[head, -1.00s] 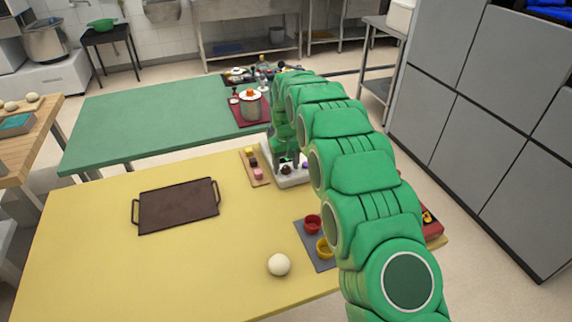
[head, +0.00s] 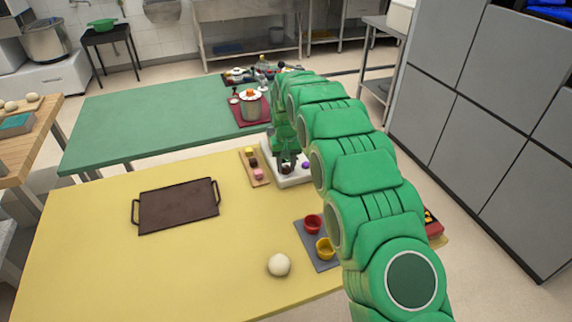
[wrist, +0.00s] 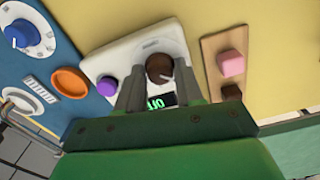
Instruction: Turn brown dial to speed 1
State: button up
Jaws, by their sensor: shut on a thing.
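The brown dial (wrist: 159,68) is a round knob with a pale pointer line, on a white panel device (wrist: 105,66). In the wrist view my gripper (wrist: 160,76) has a finger on each side of the dial and is shut on it. A small display (wrist: 160,101) with green characters, upside down here and partly hidden, seems to read OFF. A purple knob (wrist: 106,85) is on the same panel. In the head view the white device (head: 293,180) stands at the yellow table's far edge, with my gripper (head: 287,167) over it, hiding the dial.
A wooden board with coloured blocks (head: 254,167) is left of the device. A brown tray (head: 178,206), a dough ball (head: 278,265) and a grey mat with red and yellow cups (head: 313,248) lie on the yellow table. In the wrist view a blue panel holds a blue dial (wrist: 22,33).

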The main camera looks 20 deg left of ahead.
aim_at(286, 167)
jog(key=m, duration=0.5)
jog(key=shift+m, duration=0.3)
dwell(0.4)
jog(key=o, duration=1)
notch_tip(286, 167, up, 7)
jog(key=shift+f, duration=0.1)
jog(key=shift+r, duration=0.5)
